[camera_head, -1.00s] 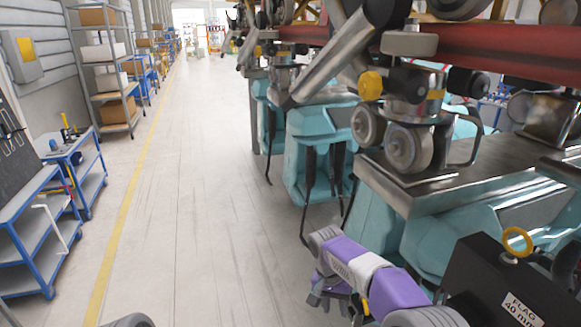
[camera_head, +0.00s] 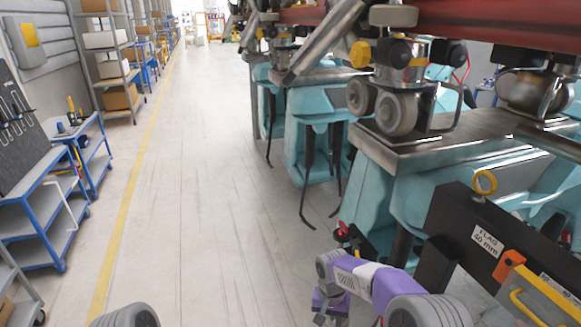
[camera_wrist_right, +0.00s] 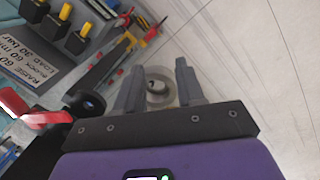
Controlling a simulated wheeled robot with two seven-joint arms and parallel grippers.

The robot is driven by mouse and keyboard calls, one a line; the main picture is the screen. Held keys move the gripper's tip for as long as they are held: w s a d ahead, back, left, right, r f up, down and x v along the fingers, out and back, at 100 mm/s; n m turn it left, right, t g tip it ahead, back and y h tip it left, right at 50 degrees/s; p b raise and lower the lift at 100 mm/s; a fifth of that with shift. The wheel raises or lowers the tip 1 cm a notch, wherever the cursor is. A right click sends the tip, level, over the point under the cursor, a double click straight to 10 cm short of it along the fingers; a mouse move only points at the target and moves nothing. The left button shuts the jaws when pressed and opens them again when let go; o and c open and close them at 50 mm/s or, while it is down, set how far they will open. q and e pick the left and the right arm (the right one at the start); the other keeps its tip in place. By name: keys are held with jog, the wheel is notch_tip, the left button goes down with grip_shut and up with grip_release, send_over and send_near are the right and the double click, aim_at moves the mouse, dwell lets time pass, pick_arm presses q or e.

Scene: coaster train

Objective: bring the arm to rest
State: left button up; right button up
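My right arm, purple and grey, comes in at the bottom right of the head view, with its right gripper (camera_head: 330,304) low at the bottom edge over the floor. In the right wrist view the right gripper (camera_wrist_right: 158,72) has its two grey fingers apart. A grey rounded part of my own shows at the bottom left of the head view. My left gripper is not in view.
Teal coaster machinery (camera_head: 320,135) with grey wheels (camera_head: 397,112) stands along the right. A black block labelled FLAG 40 mm (camera_head: 485,238) is close to my right arm. Blue carts (camera_head: 45,222) and shelves (camera_head: 105,60) line the left. The aisle floor (camera_head: 200,190) is clear.

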jog(key=s+a+f+y+b, duration=0.1)
jog(key=s+f+b, duration=0.25)
jog(key=f, duration=0.45)
jog(key=s+f+n+y+b, duration=0.1)
jog(key=s+f+b, duration=0.1)
jog(key=s+f, duration=0.45)
jog(key=s+a+f+y+b, duration=0.1)
jog(key=s+f+y+b, duration=0.15)
jog(key=f, duration=0.75)
jog(key=s+f+t+b, duration=0.1)
jog(key=s+f+b, duration=0.4)
jog(key=s+f, duration=0.4)
jog(key=s, duration=0.4)
jog(key=shift+d+m+t, duration=0.3)
jog(key=shift+d+t, duration=0.1)
jog(key=shift+f, duration=0.1)
